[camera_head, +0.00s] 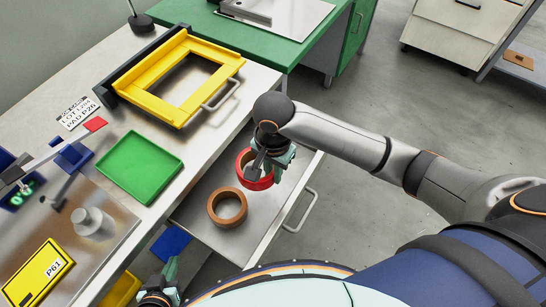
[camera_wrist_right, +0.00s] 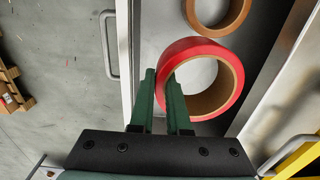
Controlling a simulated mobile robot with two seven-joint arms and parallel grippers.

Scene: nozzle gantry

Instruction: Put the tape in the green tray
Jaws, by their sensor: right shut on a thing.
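A roll of red tape (camera_head: 243,163) is in my right gripper (camera_head: 268,165), over the open drawer (camera_head: 262,215). In the right wrist view the fingers (camera_wrist_right: 163,85) are shut on the side wall of the red tape (camera_wrist_right: 225,58). I cannot tell whether the roll touches the drawer floor. A brown tape roll (camera_head: 244,209) lies flat in the drawer, and it also shows in the right wrist view (camera_wrist_right: 240,18). The green tray (camera_head: 140,166) is empty on the worktop, left of the drawer. My left gripper (camera_head: 165,283) is low at the bottom left; its fingertips are unclear.
A yellow frame (camera_head: 165,77) with a metal handle stands on the worktop behind the tray. A grey weight-like cylinder (camera_head: 92,222) and a yellow P61 sign (camera_head: 38,272) are at the left. The drawer's handle (camera_head: 301,211) sticks out over the floor.

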